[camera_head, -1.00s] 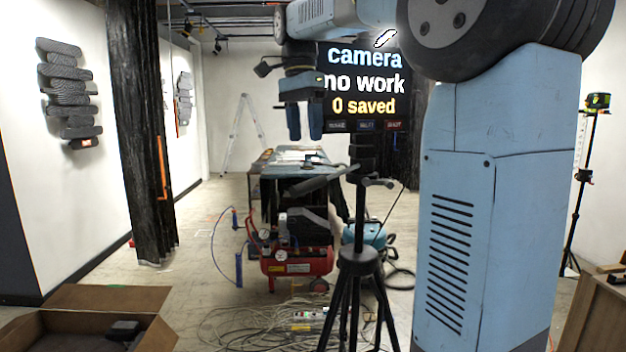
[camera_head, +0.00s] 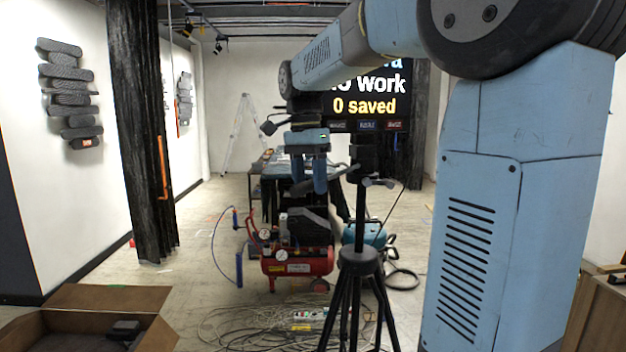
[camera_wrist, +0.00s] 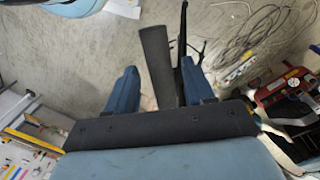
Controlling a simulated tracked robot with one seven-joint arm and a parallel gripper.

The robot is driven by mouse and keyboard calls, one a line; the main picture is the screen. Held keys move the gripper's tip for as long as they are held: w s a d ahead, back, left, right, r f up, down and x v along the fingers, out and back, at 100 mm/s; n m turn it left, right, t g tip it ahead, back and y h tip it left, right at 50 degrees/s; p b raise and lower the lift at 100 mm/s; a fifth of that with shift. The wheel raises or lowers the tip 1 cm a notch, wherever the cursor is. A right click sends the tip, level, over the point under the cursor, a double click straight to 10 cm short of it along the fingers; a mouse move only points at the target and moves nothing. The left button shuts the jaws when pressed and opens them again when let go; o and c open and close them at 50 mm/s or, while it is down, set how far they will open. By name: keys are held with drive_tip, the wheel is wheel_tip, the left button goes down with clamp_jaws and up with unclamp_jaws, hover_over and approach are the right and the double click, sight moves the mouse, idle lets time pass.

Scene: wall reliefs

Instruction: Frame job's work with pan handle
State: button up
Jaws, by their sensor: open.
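A black tripod (camera_head: 360,262) stands in the middle of the head view. Its pan handle (camera_head: 338,177) sticks out to the left from the tripod head (camera_head: 363,160). My gripper (camera_head: 308,188) is open, fingers pointing down, just left of the tripod head at the handle's height. In the wrist view, the dark handle (camera_wrist: 155,62) shows between my two open fingers (camera_wrist: 158,72); I cannot tell whether it lies at fingertip depth. A screen (camera_head: 368,92) behind reads "no work" and "0 saved"; my arm covers part of its top line. A relief of stacked grey slabs (camera_head: 70,98) hangs on the left wall.
A black pillar (camera_head: 142,140) and an open cardboard box (camera_head: 110,298) stand left. A second relief (camera_head: 184,98) hangs farther back. A work table (camera_head: 268,180) stands behind my gripper.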

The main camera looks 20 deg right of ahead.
clamp_jaws()
idle(0.3)
